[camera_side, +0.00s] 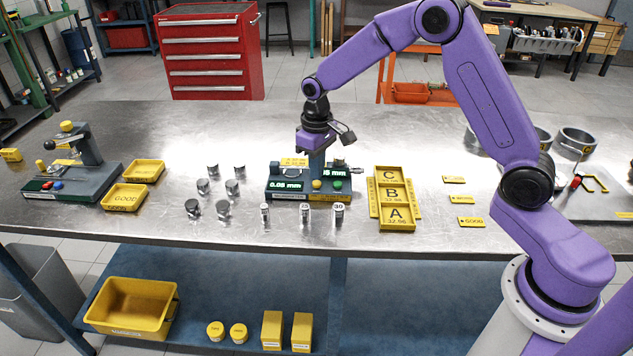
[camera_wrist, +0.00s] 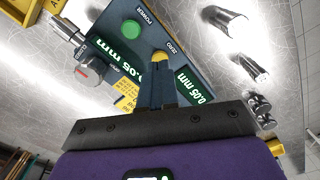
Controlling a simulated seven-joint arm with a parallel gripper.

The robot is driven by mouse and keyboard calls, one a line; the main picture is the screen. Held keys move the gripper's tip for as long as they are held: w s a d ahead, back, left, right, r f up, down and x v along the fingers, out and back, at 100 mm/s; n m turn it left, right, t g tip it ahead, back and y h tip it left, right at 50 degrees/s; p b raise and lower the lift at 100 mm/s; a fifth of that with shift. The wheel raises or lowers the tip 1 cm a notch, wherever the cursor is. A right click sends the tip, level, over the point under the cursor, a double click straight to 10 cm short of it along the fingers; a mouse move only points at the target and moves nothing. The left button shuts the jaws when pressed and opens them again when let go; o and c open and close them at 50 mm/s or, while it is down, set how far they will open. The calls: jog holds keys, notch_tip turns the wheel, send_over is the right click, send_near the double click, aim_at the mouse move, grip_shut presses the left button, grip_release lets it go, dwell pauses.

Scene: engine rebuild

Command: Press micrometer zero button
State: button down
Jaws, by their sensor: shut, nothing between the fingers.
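The micrometer unit (camera_side: 292,196) is a dark blue-grey box in the middle of the bench. Its green display (camera_side: 285,185) reads 0.05 mm; a second display (camera_wrist: 195,86) also reads 0.05 mm in the wrist view. The yellow button (camera_side: 317,184), labelled ZERO, shows in the wrist view (camera_wrist: 160,56), left of the green POWER button (camera_side: 338,185) in the side view. My gripper (camera_side: 317,174) points down over the unit, fingers shut and empty. In the wrist view its fingertips (camera_wrist: 160,68) are right at the yellow button, partly covering it; I cannot tell whether they touch.
Several metal cylinders (camera_side: 232,187) stand left and in front of the unit. A yellow tray marked A, B, C (camera_side: 397,224) lies to its right. Yellow bins (camera_side: 125,196) and another gauge stand (camera_side: 72,180) are at left. Bare bench lies toward the front edge.

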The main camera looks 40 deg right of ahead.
aim_at(317, 182)
jog(key=shift+f, duration=0.1)
dwell(0.3)
jog(key=shift+f, duration=1.4)
jog(key=shift+r, duration=3.1)
